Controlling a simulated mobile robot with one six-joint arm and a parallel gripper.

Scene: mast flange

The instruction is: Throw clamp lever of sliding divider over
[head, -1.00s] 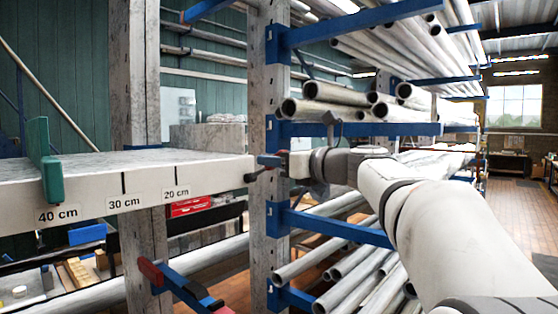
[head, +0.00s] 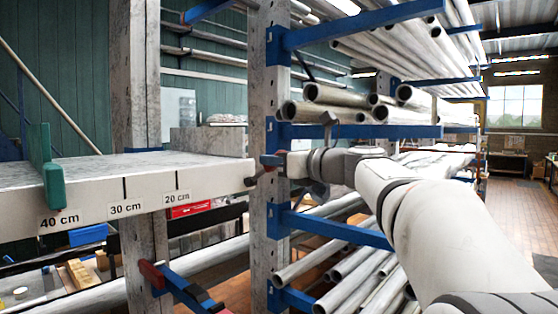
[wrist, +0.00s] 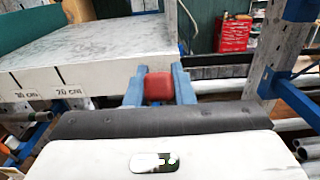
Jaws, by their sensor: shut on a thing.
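My gripper (wrist: 157,88) is shut on a red block (wrist: 158,87), with one blue finger on each side of it. I cannot tell for sure whether this block is the clamp lever's grip. In the head view my gripper (head: 270,160) is at the right end of the pale shelf (head: 100,172), beyond the 20 cm mark. A dark knob (head: 250,181) shows just below the fingers. A green upright plate (head: 46,166), probably the sliding divider, stands across the shelf near the 40 cm mark. It also shows at the upper left in the wrist view (wrist: 32,30).
A grey post (head: 257,80) with blue rack arms (head: 360,130) carrying metal pipes stands close behind my gripper. A blue bar with a red end (head: 152,273) juts out below the shelf. The shelf top between the plate and its right end is largely clear.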

